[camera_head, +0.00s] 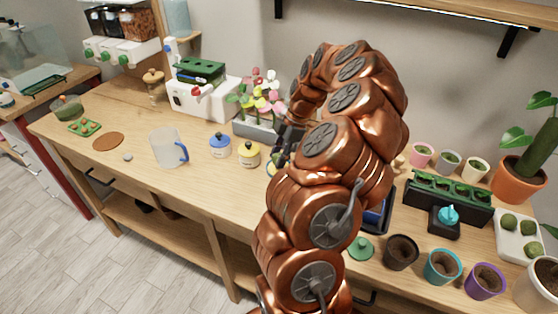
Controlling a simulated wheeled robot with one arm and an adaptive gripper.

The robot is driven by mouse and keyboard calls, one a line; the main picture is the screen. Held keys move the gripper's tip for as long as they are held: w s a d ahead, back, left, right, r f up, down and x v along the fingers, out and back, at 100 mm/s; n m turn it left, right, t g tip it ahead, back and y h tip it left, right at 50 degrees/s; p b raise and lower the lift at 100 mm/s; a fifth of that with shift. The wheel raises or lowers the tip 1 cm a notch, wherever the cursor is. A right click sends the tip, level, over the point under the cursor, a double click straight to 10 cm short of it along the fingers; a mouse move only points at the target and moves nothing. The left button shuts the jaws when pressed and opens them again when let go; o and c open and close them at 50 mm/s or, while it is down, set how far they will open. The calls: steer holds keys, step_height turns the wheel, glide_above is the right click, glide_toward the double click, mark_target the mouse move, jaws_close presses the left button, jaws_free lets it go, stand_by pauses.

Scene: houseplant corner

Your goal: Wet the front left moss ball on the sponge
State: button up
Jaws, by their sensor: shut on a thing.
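A white tray (531,246) at the right edge of the bench holds green moss balls (508,222). A plant pot partly covers the tray's right side, so I cannot tell whether every ball is in place. My gripper (284,150) is in the middle of the view, beside the grey flower planter and near the yellow-lidded jar. Its dark fingers are partly behind my copper arm. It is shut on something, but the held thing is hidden. I cannot make out a sponge; a dark tray with blue in it (376,216) is mostly behind my arm.
A clear jug (168,148), a blue-lidded jar (220,147) and a yellow-lidded jar (249,154) stand left of my gripper. Soil-filled pots (401,252) line the right front edge. A dark planter (447,198) stands behind them. The left front bench is mostly clear.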

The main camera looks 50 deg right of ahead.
mark_target(279, 153)
steer(key=shift+r, duration=2.55)
